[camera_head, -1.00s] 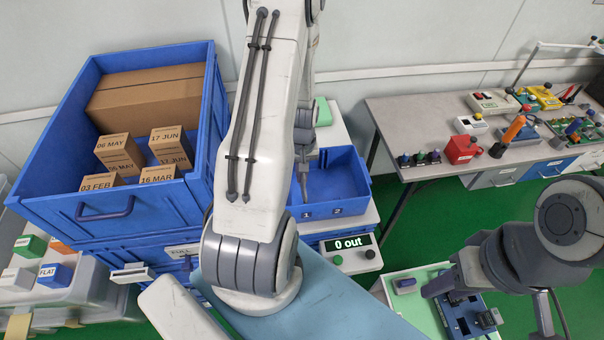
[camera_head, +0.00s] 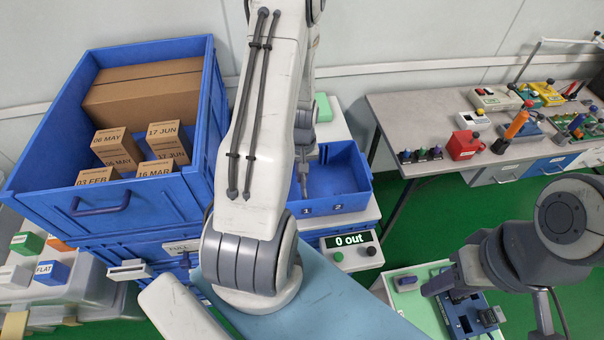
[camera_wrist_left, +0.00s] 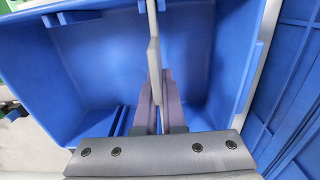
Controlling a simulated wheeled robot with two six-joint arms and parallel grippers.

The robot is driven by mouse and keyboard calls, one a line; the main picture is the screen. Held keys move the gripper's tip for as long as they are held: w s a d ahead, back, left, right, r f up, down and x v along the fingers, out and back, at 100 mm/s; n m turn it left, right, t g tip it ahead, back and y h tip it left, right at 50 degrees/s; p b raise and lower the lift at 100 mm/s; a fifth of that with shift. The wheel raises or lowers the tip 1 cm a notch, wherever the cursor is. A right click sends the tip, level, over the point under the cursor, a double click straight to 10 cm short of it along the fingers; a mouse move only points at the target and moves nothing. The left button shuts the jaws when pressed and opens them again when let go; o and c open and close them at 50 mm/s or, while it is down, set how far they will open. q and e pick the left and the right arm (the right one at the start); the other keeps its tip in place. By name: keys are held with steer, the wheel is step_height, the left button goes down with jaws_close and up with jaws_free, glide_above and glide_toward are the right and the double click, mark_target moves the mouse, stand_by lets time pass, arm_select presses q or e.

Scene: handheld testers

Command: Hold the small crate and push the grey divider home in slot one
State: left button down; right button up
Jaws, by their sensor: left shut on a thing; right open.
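The small blue crate (camera_head: 345,180), with labels 1 and 2 on its front rim, stands open on a light surface behind my left arm. My left gripper (camera_head: 304,172) is down at the crate's left part, above label 1, and largely hidden by my arm. In the left wrist view, the left gripper (camera_wrist_left: 158,112) is shut on a thin grey divider (camera_wrist_left: 154,55) standing upright inside the crate. The divider's lower edge and its fit in the slot are hidden. My right gripper (camera_head: 440,287) is open at the lower right, away from the crate.
A large blue crate (camera_head: 205,130) with cardboard boxes stands left of the small one. A display (camera_head: 348,240) reading "0 out" sits in front of the small crate. A blue tray (camera_head: 462,322) is under my right gripper. A bench (camera_head: 400,125) with testers stands back right.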

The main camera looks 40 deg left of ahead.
arm_select(q)
steer(key=shift+f+b, duration=0.35)
steer(key=shift+f, duration=0.2)
steer(key=c, duration=0.9)
jaws_free()
steer(key=shift+r, duration=0.1)
step_height(320, 180, up, 10)
steer(key=shift+r+b, duration=0.2)
steer(key=shift+b, duration=0.15)
